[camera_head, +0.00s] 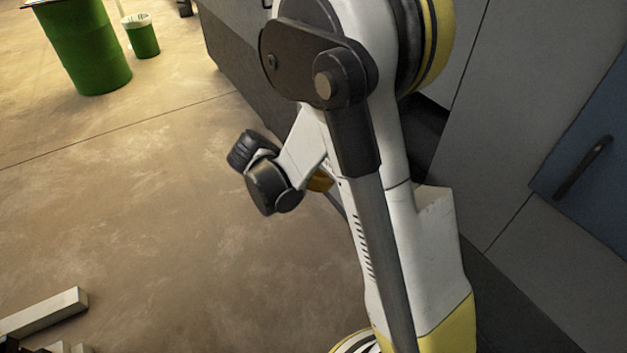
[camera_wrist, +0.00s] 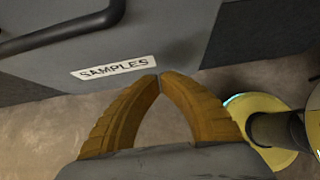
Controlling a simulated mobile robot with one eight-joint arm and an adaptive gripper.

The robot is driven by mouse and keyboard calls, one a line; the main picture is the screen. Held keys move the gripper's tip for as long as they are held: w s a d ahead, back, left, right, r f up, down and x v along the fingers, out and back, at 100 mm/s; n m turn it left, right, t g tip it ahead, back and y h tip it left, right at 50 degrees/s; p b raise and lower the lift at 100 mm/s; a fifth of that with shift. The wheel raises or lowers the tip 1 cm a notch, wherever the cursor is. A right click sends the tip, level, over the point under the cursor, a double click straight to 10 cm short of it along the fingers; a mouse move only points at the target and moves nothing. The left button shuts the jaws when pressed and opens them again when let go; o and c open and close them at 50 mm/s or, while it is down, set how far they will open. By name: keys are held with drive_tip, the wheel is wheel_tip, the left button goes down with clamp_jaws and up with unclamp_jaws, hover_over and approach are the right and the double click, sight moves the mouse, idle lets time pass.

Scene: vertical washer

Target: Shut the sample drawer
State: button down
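The sample drawer (camera_wrist: 165,35) fills the upper part of the wrist view as a grey panel. It bears a white label reading SAMPLES (camera_wrist: 115,67) and a black bar handle (camera_wrist: 60,30) at the upper left. My gripper (camera_wrist: 158,79) has orange-brown fingers whose tips meet, with nothing seen between them. The fingertips appear just below the drawer's front, right of the label; I cannot tell whether they touch it. In the head view my arm covers the middle, and only a small orange part of my gripper shows. I cannot make out the drawer's front there, nor how far it is open.
In the head view, grey cabinets stand along the right, with a blue panel (camera_head: 590,170) bearing a black handle (camera_head: 583,167). A green barrel (camera_head: 85,45) and a small green bin (camera_head: 142,38) stand at the far left. The brown floor (camera_head: 130,190) on the left is mostly clear.

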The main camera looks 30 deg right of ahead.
drive_tip(key=d+b, duration=0.1)
drive_tip(key=d, duration=0.1)
drive_tip(key=d+f+b, duration=0.1)
drive_tip(key=d, duration=0.2)
drive_tip(key=shift+w+d+f, duration=0.2)
drive_tip(key=shift+d, duration=0.1)
